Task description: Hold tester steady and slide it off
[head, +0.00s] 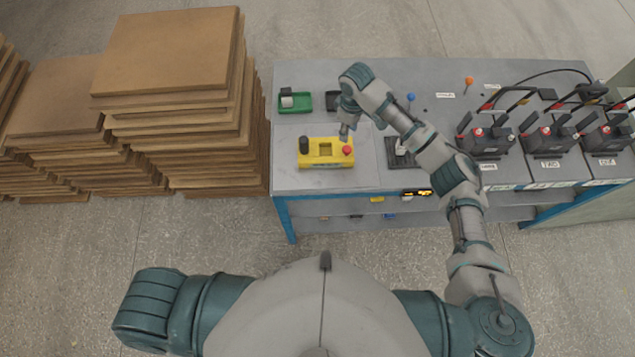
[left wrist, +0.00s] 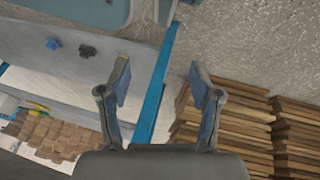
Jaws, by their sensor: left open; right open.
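A yellow box (head: 325,161) with a black knob, a red button (head: 347,150) and a square recess sits near the front left of the grey table. A small black device with a lit orange display (head: 416,192) is at the table's front edge; I cannot tell which of these is the tester. My right gripper (head: 345,134) is open and points down just above the red button; I cannot tell whether it touches. My left gripper (left wrist: 160,84) is open and empty in the left wrist view, with a blue table leg (left wrist: 154,95) beyond it. It is out of the head view.
Black battery units (head: 486,137) with cables line the right of the table (head: 296,178). A green tray (head: 302,103) lies at the back left. Stacks of brown boards (head: 168,55) stand left of the table. A shelf (head: 340,224) runs below. The floor in front is clear.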

